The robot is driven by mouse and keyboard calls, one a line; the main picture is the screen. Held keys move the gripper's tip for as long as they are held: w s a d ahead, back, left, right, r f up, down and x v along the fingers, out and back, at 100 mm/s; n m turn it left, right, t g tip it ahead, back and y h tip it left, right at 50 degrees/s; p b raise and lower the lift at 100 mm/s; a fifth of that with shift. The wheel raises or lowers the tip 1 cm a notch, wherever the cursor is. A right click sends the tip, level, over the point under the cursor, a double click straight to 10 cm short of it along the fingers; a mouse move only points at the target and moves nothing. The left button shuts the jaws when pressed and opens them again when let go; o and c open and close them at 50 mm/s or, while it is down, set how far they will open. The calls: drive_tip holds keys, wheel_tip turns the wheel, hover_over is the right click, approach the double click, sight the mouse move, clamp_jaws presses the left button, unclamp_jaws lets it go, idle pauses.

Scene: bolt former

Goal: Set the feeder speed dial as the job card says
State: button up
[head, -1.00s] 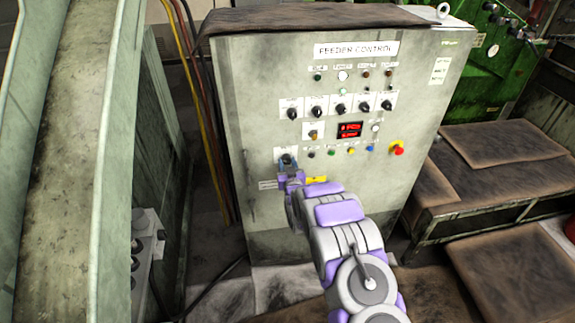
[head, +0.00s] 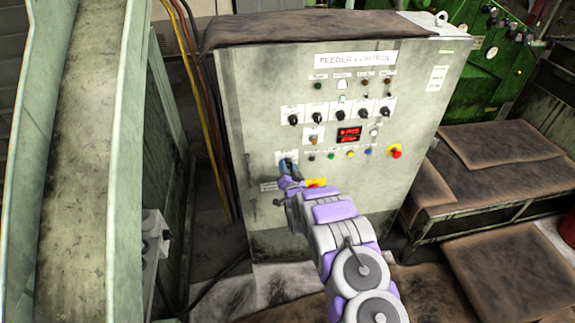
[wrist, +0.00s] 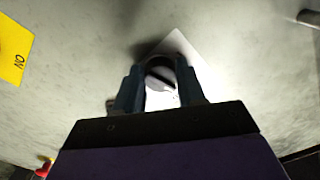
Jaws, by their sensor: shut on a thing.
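The feeder control cabinet (head: 345,205) stands in front of me. A black round dial (wrist: 160,75) sits on a white plate, low on the left of its face. My gripper (head: 288,168) is at this dial and hides most of it in the head view. In the wrist view, the two fingers of my gripper (wrist: 160,88) close on both sides of the dial, and the plate looks tilted. The dial's scale and setting are not readable.
Above are a row of black knobs (head: 340,114), a lit red display (head: 349,134) and coloured push buttons (head: 351,153). A red emergency stop (head: 396,152) is at the right. A green machine (head: 490,60) and low platforms (head: 505,165) stand right; a chute (head: 75,150) stands left.

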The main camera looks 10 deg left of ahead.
drive_tip(key=shift+r+m+p, duration=0.1)
drive_tip(key=shift+m+p, duration=0.55)
drive_tip(key=shift+m, duration=0.45)
drive_tip(key=o, duration=1.1)
drive_tip(key=shift+c, duration=0.2)
drive_tip(key=shift+s, duration=0.1)
drive_tip(key=p+v, duration=0.2)
drive_tip(key=v, duration=1.5)
drive_tip(key=shift+p, duration=0.3)
drive_tip(key=shift+s+d, duration=0.1)
